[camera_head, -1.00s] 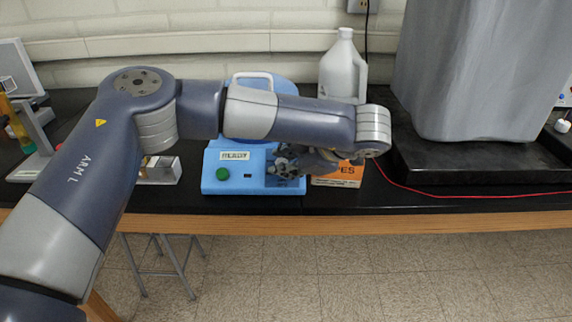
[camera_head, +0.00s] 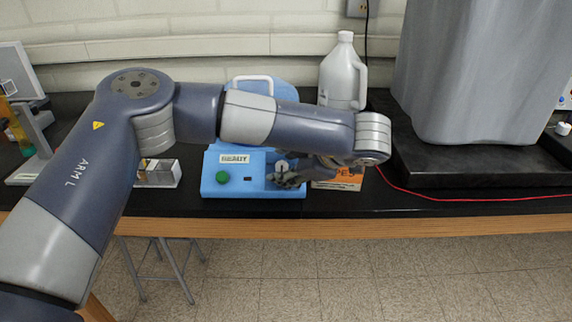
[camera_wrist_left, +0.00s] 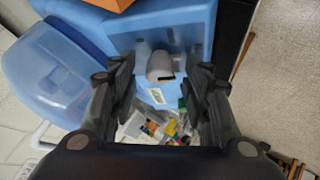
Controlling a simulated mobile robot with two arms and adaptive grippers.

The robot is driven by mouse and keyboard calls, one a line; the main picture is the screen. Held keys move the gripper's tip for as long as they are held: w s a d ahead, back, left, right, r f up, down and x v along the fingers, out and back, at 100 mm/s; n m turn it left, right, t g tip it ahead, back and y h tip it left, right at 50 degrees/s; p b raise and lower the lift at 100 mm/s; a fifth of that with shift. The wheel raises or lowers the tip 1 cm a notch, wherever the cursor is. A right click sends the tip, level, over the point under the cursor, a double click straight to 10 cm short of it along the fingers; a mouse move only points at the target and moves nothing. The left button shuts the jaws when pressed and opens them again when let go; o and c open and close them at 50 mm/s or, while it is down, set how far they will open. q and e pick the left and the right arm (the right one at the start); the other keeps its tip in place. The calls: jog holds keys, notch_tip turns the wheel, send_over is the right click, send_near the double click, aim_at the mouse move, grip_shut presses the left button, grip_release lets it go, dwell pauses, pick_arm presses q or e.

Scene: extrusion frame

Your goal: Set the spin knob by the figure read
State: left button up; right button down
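The spin knob (camera_head: 281,165) is a grey knob on the right part of the blue machine's front (camera_head: 212,186). In the left wrist view the knob (camera_wrist_left: 163,66) shows grey with a dark mark on its end, between the fingers. My left gripper (camera_head: 287,180) is in front of the knob and partly covers the panel. In the left wrist view its fingers (camera_wrist_left: 160,76) are apart on either side of the knob, with gaps visible. My right gripper is not in view.
An orange box (camera_head: 345,180) stands close right of the machine, partly behind my wrist. A white jug (camera_head: 340,75) stands behind. A small rack (camera_head: 160,175) is to the left. A red cable (camera_head: 450,199) crosses the black bench at right.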

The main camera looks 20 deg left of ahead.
pick_arm(q)
jog(key=v, duration=1.2)
jog(key=shift+f, duration=0.1)
